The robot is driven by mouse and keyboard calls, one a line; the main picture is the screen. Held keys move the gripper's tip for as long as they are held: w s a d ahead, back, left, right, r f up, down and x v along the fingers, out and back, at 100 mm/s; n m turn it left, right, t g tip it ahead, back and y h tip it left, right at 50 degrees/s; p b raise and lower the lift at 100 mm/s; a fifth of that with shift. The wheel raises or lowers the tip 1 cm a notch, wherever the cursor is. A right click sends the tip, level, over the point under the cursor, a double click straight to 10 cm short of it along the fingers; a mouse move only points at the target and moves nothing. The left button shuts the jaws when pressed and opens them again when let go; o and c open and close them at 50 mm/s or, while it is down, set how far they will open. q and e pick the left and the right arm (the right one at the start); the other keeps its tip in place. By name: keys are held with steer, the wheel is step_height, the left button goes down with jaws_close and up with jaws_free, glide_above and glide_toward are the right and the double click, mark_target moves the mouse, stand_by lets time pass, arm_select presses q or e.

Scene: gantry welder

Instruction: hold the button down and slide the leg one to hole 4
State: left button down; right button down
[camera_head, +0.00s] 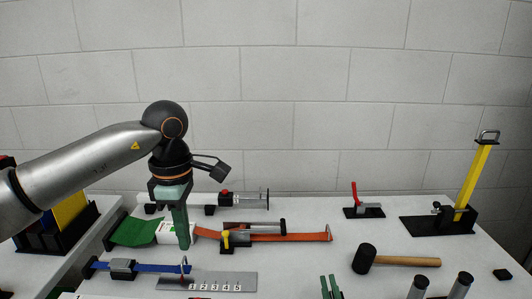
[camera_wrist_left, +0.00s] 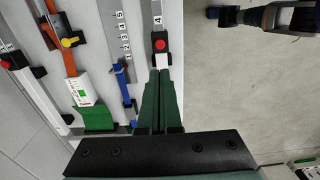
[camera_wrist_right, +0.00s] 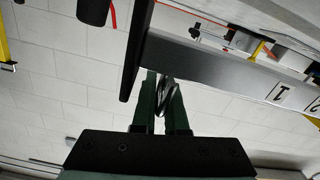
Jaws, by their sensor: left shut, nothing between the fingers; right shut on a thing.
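My left gripper (camera_head: 184,245) is shut and empty, pointing down over the left part of the bench. In the left wrist view its fingertips (camera_wrist_left: 159,75) are beside a white block with a red button (camera_wrist_left: 160,44) on a dark housing; I cannot tell whether they touch it. A grey bar (camera_wrist_left: 157,20) labelled 4 extends from this housing. My right gripper (camera_head: 331,288) shows only its green fingers at the bottom of the head view. In the right wrist view it (camera_wrist_right: 163,105) is shut on a dark ring-like part (camera_wrist_right: 166,92), next to a grey bar (camera_wrist_right: 210,65) with white number labels.
A numbered plate (camera_head: 225,281), a blue strap (camera_head: 165,267) and an orange strap (camera_head: 290,237) lie near my left gripper. A mallet (camera_head: 405,261) lies at the right, with a yellow lever (camera_head: 473,180) behind it. Bare bench shows between the straps and the mallet.

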arm_select(q)
steer(key=shift+r, duration=0.95)
steer(key=shift+f, duration=0.3)
arm_select(e)
steer(key=shift+a, duration=0.55)
steer(key=shift+c, duration=2.4)
jaws_free()
